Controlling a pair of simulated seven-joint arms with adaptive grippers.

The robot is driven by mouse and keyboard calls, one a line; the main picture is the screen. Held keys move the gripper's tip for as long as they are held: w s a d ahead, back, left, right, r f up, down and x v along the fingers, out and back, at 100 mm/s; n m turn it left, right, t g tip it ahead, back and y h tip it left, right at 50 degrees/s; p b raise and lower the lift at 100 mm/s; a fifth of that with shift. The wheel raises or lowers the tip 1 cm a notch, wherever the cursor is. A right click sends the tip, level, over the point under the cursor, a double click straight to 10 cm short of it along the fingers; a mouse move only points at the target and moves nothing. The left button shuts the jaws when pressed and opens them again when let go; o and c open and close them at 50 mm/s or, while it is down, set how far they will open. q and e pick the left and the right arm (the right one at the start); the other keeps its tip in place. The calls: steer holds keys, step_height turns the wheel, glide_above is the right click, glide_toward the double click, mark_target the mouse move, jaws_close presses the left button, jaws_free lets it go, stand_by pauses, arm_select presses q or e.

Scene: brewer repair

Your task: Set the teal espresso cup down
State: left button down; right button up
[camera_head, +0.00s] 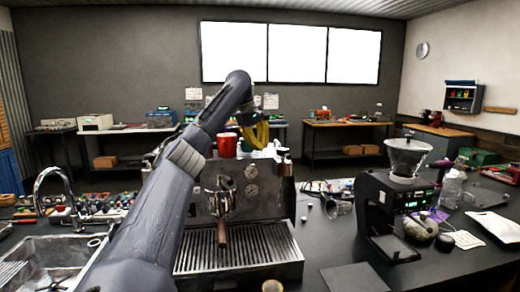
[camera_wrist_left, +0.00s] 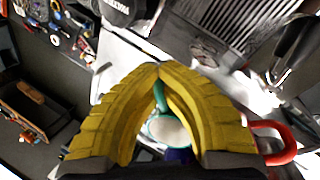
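My left gripper (camera_head: 256,136) has yellow ribbed fingers and hangs over the top of the espresso machine (camera_head: 262,192) in the head view. In the left wrist view its fingertips (camera_wrist_left: 158,68) come together, with the teal handle of the teal espresso cup (camera_wrist_left: 160,97) right at them; they appear shut on that handle. The cup's pale round inside (camera_wrist_left: 168,131) shows between the fingers, and the fingers hide part of the cup. My right gripper is not in view.
A red cup (camera_head: 227,145) stands on the machine close beside the left gripper; its red handle (camera_wrist_left: 278,142) shows right of the fingers in the wrist view. A grinder (camera_head: 395,205) stands to the right, a sink (camera_head: 50,262) to the left. The drip tray (camera_head: 240,258) is bare.

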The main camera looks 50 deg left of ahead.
arm_select(q)
steer(key=shift+f, duration=0.5)
steer(key=shift+f, duration=0.1)
steer(key=c, duration=1.6)
jaws_free()
steer(key=d+v, duration=0.1)
steer(key=v, duration=1.1)
steer(key=shift+a, duration=0.45)
steer(key=shift+s, duration=0.1)
